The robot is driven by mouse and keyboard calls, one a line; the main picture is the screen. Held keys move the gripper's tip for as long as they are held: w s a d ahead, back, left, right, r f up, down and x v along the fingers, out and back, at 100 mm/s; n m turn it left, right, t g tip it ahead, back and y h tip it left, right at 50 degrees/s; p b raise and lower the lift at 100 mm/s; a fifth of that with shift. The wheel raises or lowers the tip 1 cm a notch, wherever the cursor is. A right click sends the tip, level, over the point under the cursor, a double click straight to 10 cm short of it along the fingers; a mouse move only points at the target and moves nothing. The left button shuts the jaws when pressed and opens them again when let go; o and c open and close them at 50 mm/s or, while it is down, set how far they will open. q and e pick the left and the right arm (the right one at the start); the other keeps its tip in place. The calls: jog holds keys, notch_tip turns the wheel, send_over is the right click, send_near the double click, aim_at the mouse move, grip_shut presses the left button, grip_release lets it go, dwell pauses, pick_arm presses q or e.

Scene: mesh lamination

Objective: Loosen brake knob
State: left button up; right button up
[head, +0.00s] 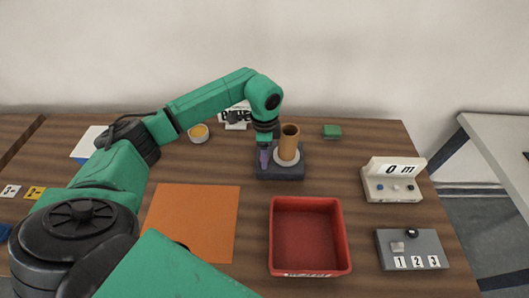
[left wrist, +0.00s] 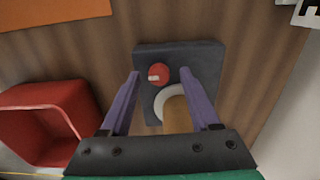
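The brake knob (left wrist: 159,74) is a round red knob with a white mark, on a dark grey base (left wrist: 205,56). In the left wrist view it lies between the tips of my left gripper (left wrist: 160,73), whose purple fingers are apart with gaps on both sides. I cannot tell how far above the knob the fingertips are. In the head view my left gripper (head: 265,157) points down over the left part of the base (head: 290,173) and hides the knob. A brown roll (head: 288,143) stands upright on a white disc on the base, right of the gripper. My right gripper is not in view.
A red tray (head: 340,240) and an orange sheet (head: 190,222) lie in front of the base. A "0 m" display box (head: 380,190) and a grey panel numbered 1 to 3 (head: 385,262) are at right.

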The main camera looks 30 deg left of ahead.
pick_arm(q)
notch_tip(320, 180, up, 15)
jog(key=b, duration=0.2)
jog(key=shift+f, duration=0.2)
